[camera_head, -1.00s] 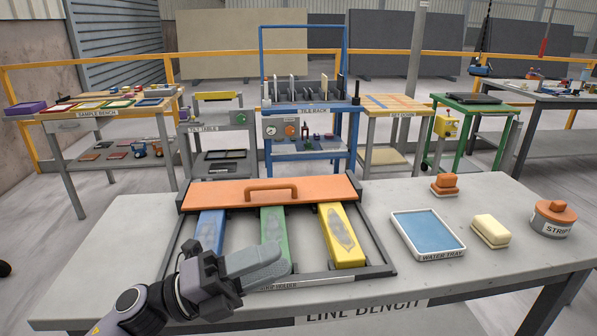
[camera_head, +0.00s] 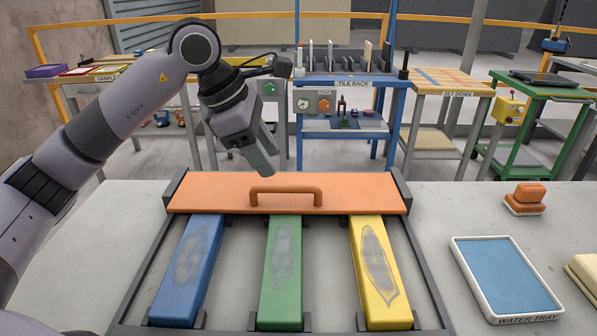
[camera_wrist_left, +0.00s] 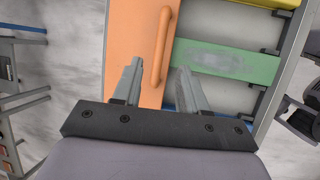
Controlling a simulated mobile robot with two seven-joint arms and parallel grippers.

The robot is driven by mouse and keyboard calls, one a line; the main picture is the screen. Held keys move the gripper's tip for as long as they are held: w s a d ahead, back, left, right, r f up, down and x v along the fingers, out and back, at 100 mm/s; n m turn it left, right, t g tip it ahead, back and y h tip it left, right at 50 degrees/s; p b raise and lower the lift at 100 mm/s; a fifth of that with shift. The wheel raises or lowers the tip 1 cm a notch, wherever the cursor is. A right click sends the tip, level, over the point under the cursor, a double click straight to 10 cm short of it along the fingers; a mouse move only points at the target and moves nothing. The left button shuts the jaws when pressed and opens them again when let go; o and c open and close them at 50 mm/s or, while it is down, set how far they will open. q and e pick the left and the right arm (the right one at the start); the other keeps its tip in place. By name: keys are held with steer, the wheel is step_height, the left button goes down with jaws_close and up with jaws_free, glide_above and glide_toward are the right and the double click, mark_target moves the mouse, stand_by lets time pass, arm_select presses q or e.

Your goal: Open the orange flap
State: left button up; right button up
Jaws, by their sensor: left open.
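The orange flap (camera_head: 225,196) lies flat and closed across the far end of a dark frame on the bench, with an arched orange handle (camera_head: 286,190) on it. My left gripper (camera_head: 262,165) is above the flap's far edge, left of the handle, pointing down. In the left wrist view, the left gripper (camera_wrist_left: 160,85) is open and empty, with the flap (camera_wrist_left: 126,45) and handle (camera_wrist_left: 163,45) beyond its fingers. The handle appears between the fingertips but apart from them. My right gripper is not in view.
Blue (camera_head: 187,270), green (camera_head: 281,275) and yellow (camera_head: 380,275) bars lie in the dark frame (camera_head: 432,290) in front of the flap. A water tray (camera_head: 505,280) and an orange-topped block (camera_head: 525,198) stand to the right. A tile rack (camera_head: 350,82) stands behind the bench.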

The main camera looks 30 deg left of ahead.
mark_target(285, 186)
arm_select(q)
steer(key=shift+x, duration=3.45)
jaws_close()
